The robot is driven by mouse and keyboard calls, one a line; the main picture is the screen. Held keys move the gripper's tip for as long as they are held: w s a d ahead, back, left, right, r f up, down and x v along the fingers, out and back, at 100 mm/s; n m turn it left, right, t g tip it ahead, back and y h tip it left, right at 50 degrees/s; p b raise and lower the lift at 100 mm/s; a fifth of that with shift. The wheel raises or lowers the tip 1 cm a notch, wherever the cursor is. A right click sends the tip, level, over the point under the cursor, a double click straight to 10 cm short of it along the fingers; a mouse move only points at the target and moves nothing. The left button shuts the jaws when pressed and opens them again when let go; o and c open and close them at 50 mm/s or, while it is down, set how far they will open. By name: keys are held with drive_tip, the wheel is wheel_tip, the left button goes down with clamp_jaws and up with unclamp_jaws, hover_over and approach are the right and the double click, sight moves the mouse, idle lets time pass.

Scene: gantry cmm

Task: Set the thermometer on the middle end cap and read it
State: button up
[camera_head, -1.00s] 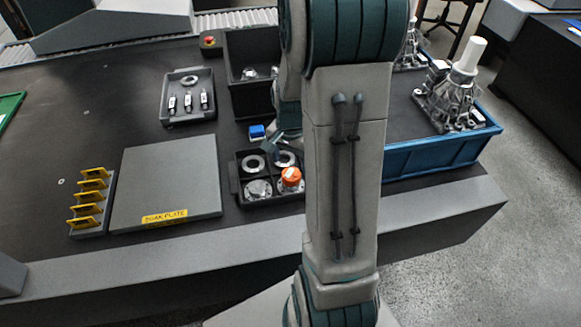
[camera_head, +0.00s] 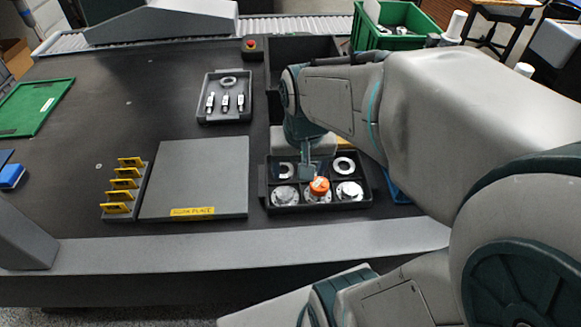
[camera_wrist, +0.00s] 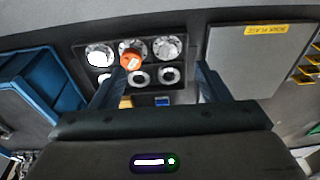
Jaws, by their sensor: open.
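A dark compartment tray (camera_head: 268,205) holds metal end caps in its front row and rings in its back row. An orange round device with a small pale face, which looks like the thermometer (camera_head: 319,185), sits on the middle end cap (camera_head: 318,198). In the wrist view the thermometer (camera_wrist: 130,59) overlaps the edge of the middle end cap (camera_wrist: 133,46), near the left finger. My gripper (camera_head: 308,172) is over the tray. In the wrist view my gripper (camera_wrist: 160,70) has its fingers wide apart, with nothing held between them. The thermometer's reading is too small to make out.
The grey soak plate (camera_head: 195,180) and a rack with yellow slots (camera_head: 123,190) lie left of the tray. A tray with gauges and a ring (camera_head: 225,95) stands behind. A blue bin (camera_wrist: 30,85) borders the tray's other side. The table's left middle is clear.

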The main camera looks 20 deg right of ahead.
drive_tip(key=s+n, duration=0.1)
drive_tip(key=s+a+n, duration=0.2)
drive_tip(key=shift+s+a+r+t, duration=0.25)
drive_tip(key=shift+s+r+t, duration=0.1)
drive_tip(key=shift+t, duration=0.05)
drive_tip(key=p+v, duration=0.3)
drive_tip(key=shift+w+d+r, duration=0.15)
drive_tip(key=shift+w+r, duration=0.2)
idle(1.2)
